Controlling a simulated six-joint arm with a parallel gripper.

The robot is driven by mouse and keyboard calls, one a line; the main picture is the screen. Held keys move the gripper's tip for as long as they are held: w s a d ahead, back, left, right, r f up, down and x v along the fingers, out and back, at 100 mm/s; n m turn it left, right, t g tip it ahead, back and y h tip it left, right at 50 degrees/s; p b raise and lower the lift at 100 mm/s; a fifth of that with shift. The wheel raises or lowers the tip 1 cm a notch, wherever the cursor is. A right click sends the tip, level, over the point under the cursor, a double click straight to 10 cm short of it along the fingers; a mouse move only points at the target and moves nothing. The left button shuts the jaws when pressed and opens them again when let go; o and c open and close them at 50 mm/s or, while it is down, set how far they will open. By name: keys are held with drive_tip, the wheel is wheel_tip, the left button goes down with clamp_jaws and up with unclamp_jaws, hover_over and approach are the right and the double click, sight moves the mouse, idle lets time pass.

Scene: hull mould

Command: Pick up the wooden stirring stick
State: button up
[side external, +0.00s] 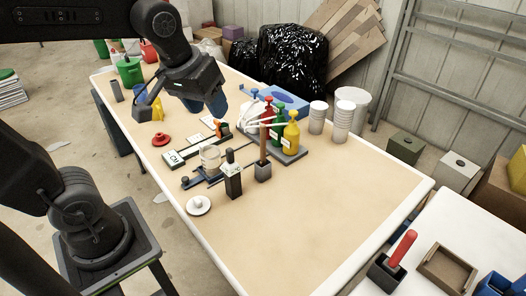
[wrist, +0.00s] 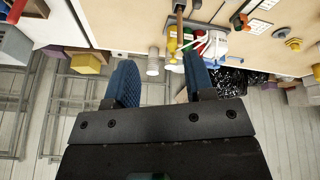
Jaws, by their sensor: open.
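The wooden stirring stick (side external: 263,145) stands upright in a small dark grey block (side external: 263,173) near the middle of the table. In the wrist view a thin brown stick (wrist: 180,25), apparently the same one, shows at the top, just above the right finger. My gripper (side external: 215,104) is open and empty, with blue finger pads. It hangs above the table, to the left of the stick and apart from it in the side view. In the wrist view my gripper (wrist: 162,70) has a wide gap between its fingers.
Red, green and yellow bottles (side external: 291,137) stand on a tray close behind the stick. A dark bottle (side external: 232,180) and a clear beaker (side external: 210,157) stand to its left. The table's (side external: 330,220) front right is clear.

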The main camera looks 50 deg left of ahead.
drive_tip(key=w+a+f+n+g, duration=0.2)
drive_tip(key=w+a+n, duration=0.2)
drive_tip(key=w+n, duration=0.65)
drive_tip(key=n+g+y, duration=0.1)
drive_tip(key=n+g, duration=0.1)
drive_tip(key=n, duration=0.1)
approach(264, 125)
drive_tip(key=f, duration=0.7)
drive_tip(key=shift+s+a+f, duration=0.1)
drive_tip(key=shift+a+f, duration=0.1)
drive_tip(key=shift+a, duration=0.1)
drive_tip(key=shift+a+f, duration=0.25)
drive_tip(key=shift+f, duration=1.05)
drive_tip(key=shift+a+f, duration=0.25)
drive_tip(key=shift+f, duration=1)
clamp_jaws()
